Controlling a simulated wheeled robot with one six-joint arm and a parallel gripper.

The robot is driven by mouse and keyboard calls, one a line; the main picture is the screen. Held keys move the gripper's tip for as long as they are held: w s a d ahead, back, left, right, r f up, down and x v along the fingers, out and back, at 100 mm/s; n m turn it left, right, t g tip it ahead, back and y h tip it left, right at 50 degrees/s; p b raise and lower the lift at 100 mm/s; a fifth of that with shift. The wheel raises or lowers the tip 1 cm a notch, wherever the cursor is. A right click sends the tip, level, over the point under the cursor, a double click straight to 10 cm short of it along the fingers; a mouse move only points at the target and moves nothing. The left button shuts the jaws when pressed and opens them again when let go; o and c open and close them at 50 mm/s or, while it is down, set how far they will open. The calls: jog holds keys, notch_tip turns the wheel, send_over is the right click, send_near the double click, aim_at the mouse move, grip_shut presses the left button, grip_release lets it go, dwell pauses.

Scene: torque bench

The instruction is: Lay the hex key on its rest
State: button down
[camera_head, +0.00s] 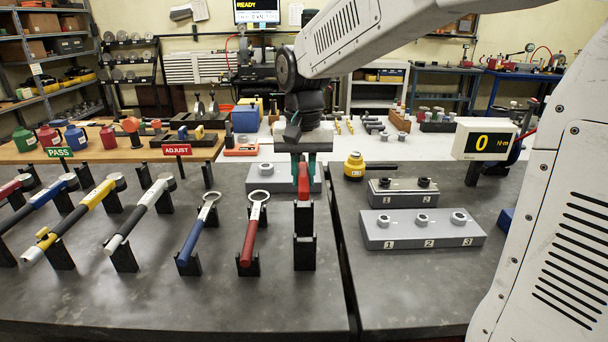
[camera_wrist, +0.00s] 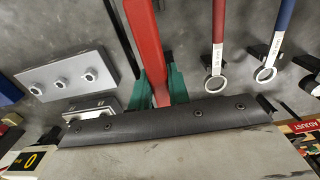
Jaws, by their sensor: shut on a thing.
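My gripper (camera_head: 303,168), with green fingers, points down over the grey bench. It is shut on a red bar-like thing, which I take to be the hex key (camera_head: 304,187). In the wrist view the red key (camera_wrist: 146,40) runs up out of the picture from between the green fingers (camera_wrist: 162,86). A black rest (camera_head: 304,254) stands below and in front of the key in the head view. The key's near end appears at or just above the rest's top; I cannot tell whether they touch. The key's far end is hidden.
A red ring-ended wrench (camera_head: 252,232) and a blue one (camera_head: 196,230) lie on black stands to the left. A grey block numbered 1 to 3 (camera_head: 422,238) is to the right, with a yellow-headed tool (camera_head: 355,166) behind it. The front bench is clear.

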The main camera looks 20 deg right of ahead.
jog(key=shift+s+f, duration=0.15)
jog(key=shift+f, duration=3.8)
jog(key=shift+s+f, duration=0.1)
jog(key=shift+f, duration=0.45)
jog(key=shift+f, duration=0.35)
jog(key=shift+f, duration=0.2)
jog(key=c, duration=1.3)
grip_release()
jog(key=shift+o, duration=0.2)
